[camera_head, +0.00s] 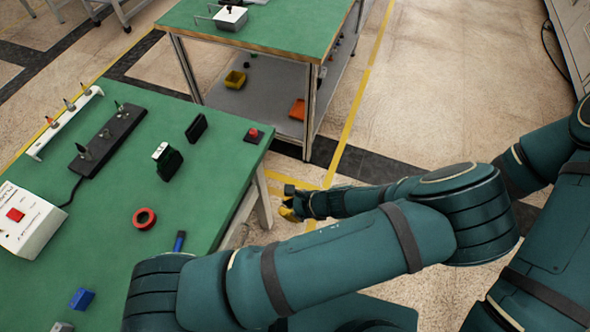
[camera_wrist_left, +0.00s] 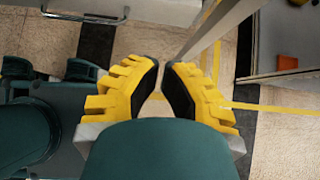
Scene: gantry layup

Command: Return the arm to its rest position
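My left arm (camera_head: 330,255) crosses the lower middle of the head view, its elbow at the right and its forearm folded back toward the left. My left gripper (camera_head: 289,208) has yellow fingers and hangs just off the right edge of the near green table. In the left wrist view, the left gripper (camera_wrist_left: 161,70) shows both yellow fingers with black pads. Their tips look close together, with a gap and bare floor between them; nothing is held. My right gripper is out of view.
The near green table (camera_head: 110,195) holds a red ring (camera_head: 144,218), black blocks, a red-button box (camera_head: 253,135), a blue block (camera_head: 82,299) and a white control box (camera_head: 28,218). A second green table (camera_head: 285,25) stands behind. Open floor (camera_head: 430,100) lies to the right.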

